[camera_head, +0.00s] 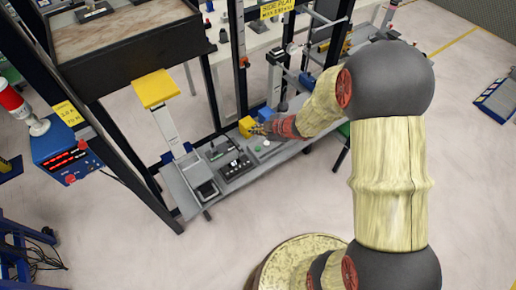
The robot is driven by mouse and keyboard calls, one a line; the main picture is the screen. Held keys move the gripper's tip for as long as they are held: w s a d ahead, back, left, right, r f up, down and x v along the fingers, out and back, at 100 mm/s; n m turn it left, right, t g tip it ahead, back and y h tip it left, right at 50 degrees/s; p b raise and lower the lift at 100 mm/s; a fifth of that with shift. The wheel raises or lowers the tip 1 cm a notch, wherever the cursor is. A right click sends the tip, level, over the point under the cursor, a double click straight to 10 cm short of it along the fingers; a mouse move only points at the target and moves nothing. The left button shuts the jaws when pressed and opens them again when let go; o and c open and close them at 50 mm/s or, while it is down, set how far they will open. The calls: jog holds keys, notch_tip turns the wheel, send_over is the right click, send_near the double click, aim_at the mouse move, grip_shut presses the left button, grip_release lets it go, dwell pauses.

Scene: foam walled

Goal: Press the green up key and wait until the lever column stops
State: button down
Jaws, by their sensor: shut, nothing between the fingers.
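My gripper (258,130) is at the end of my arm, over the far right part of a low grey bench (182,190). Its fingers are small in view and look shut and empty. A pale greenish round spot (266,143) shows on the bench just below the gripper; I cannot tell for sure whether it is the green up key. No contact between fingertips and any key can be made out. A grey column with a yellow top (155,88) rises at the left end of the bench; I cannot tell whether it is the lever column.
A yellow block (246,126) and a blue block (265,113) are close to the gripper. A dark control box (236,163) sits on the bench. Black frame posts (211,95) stand behind it. A blue power unit (66,148) is at left. The floor in front is clear.

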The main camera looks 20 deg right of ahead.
jog(key=shift+f, duration=0.15)
jog(key=b, duration=0.8)
send_over(257, 150)
notch_tip(257, 150, down, 7)
jog(key=shift+w+f, duration=0.1)
jog(key=shift+f, duration=0.7)
dwell(0.5)
jog(key=shift+f+b, duration=0.4)
